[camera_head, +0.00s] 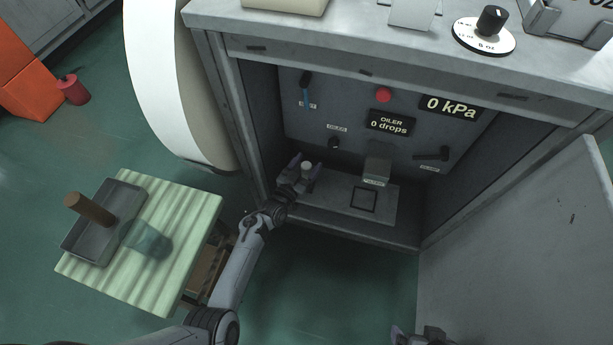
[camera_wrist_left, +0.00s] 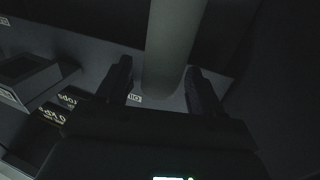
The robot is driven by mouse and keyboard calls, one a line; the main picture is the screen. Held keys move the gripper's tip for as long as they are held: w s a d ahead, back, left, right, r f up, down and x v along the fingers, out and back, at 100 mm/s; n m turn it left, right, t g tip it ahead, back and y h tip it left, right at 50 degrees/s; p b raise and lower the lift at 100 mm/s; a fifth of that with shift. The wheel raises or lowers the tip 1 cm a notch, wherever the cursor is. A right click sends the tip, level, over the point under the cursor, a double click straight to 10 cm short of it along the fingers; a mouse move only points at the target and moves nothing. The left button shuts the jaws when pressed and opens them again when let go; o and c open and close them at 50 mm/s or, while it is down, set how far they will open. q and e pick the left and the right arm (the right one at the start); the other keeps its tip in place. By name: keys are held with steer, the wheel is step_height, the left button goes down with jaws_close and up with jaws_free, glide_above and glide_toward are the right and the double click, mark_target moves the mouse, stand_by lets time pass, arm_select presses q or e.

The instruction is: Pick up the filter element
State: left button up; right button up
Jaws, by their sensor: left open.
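My left gripper (camera_head: 305,171) reaches into the open cabinet and is open, with its fingers on either side of a small pale upright cylinder (camera_head: 307,166). In the left wrist view the cylinder (camera_wrist_left: 170,45) passes between the two open fingers (camera_wrist_left: 158,78), with dark gaps beside it. Its far end is out of frame there. I cannot tell for sure which cylinder is the filter element. My right gripper (camera_head: 418,336) is cut off at the bottom edge.
A translucent cup (camera_head: 151,242) stands beside the tray on the ribbed green table (camera_head: 185,254). Inside the cabinet are a grey block (camera_head: 376,170) and a square outline (camera_head: 364,199) on the plate. The cabinet side walls and the open door (camera_head: 530,240) bound the space.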

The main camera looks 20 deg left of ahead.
arm_select(q)
steer(key=shift+s, duration=0.2)
steer(key=c, duration=0.4)
jaws_close()
